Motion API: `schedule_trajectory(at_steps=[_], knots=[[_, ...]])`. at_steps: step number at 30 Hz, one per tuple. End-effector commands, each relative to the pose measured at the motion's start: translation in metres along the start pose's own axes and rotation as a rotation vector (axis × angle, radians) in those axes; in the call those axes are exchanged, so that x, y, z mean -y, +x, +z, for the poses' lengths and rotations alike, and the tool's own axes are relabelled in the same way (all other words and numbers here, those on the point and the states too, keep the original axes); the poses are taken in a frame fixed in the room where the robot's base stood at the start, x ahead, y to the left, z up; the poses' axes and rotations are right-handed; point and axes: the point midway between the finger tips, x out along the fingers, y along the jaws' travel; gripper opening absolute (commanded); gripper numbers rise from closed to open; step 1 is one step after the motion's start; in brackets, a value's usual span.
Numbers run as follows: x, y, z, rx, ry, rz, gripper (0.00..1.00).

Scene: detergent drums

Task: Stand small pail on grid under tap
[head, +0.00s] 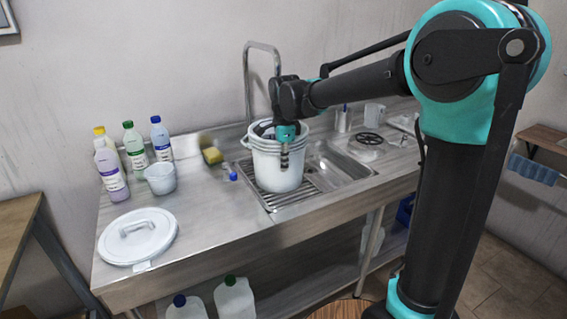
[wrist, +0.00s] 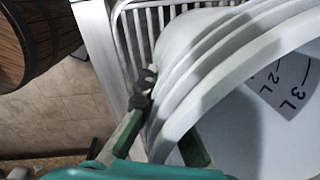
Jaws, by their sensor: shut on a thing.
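The small pail (head: 268,172) is white with a ribbed rim. It is upright at the grid (head: 312,189) by the sink, below the curved metal tap (head: 247,85). Its base looks on the grid or very close to it; I cannot tell full contact. My gripper (head: 285,160) is shut on the pail's near wall, from above. In the wrist view the pail (wrist: 255,130) shows its inside with 2 L and 3 L marks. There my gripper (wrist: 165,125) has one finger outside the wall and the other inside, partly hidden. Grid bars (wrist: 150,20) show beside the pail.
Several bottles (head: 135,148) and a small white tub (head: 161,179) stand left on the counter. A white lid (head: 137,238) lies at the front left. A sponge (head: 212,155) is behind the pail's left. The sink basin (head: 338,168) is to the right.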

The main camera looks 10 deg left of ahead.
Motion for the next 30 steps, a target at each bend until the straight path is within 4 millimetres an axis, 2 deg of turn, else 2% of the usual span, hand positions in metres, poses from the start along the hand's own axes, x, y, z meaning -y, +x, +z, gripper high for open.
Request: schedule_trajectory(at_steps=[10,11,16,26,30], knots=[[0.000,0.004,0.000,0.000,0.000,0.000,0.00],[0.000,0.004,0.000,0.000,0.000,0.000,0.09],[0.000,0.004,0.000,0.000,0.000,0.000,0.30],[0.000,0.003,0.000,0.000,0.000,0.000,0.30],[0.000,-0.011,0.000,0.000,0.000,0.000,0.30]])
